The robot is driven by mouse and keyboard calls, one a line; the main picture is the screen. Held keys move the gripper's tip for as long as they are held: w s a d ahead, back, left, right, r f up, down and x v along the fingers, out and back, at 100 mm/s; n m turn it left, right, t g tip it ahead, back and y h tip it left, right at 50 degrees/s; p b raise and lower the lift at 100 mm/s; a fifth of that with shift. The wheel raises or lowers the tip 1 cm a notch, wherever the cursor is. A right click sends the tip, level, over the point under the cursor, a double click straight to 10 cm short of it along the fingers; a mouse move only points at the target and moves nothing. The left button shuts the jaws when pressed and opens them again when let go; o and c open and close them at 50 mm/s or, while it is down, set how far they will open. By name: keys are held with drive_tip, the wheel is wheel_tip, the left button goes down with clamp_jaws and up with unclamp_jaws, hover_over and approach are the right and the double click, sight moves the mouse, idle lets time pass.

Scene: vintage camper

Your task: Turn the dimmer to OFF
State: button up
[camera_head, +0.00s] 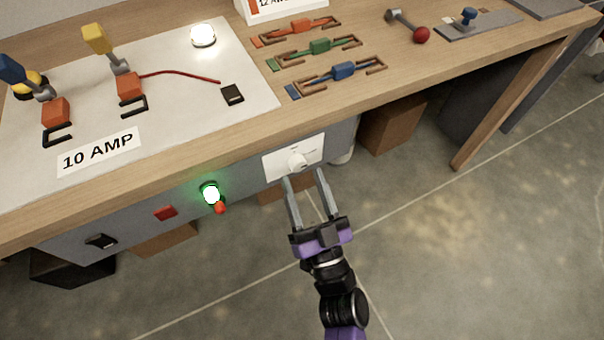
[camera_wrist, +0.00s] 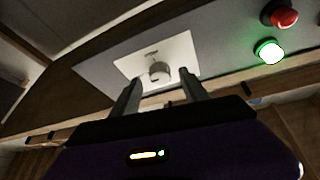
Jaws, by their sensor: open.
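Small marks on the plate are too small to read. My gripper (camera_head: 304,175) is open, its two fingers pointing at the knob. In the wrist view the fingertips (camera_wrist: 160,80) lie to either side of the knob, just short of it or beside it. I cannot tell if they touch.
A lit green lamp (camera_head: 211,194) and a red knob (camera_head: 220,208) are left of the dimmer on the panel. The wooden bench top (camera_head: 360,100) overhangs above, with switches and coloured fuses (camera_head: 320,46) on it. Open floor (camera_head: 450,240) lies to the right.

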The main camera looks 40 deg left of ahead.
drive_tip(key=shift+x, duration=1)
drive_tip(key=shift+c, duration=0.2)
clamp_jaws()
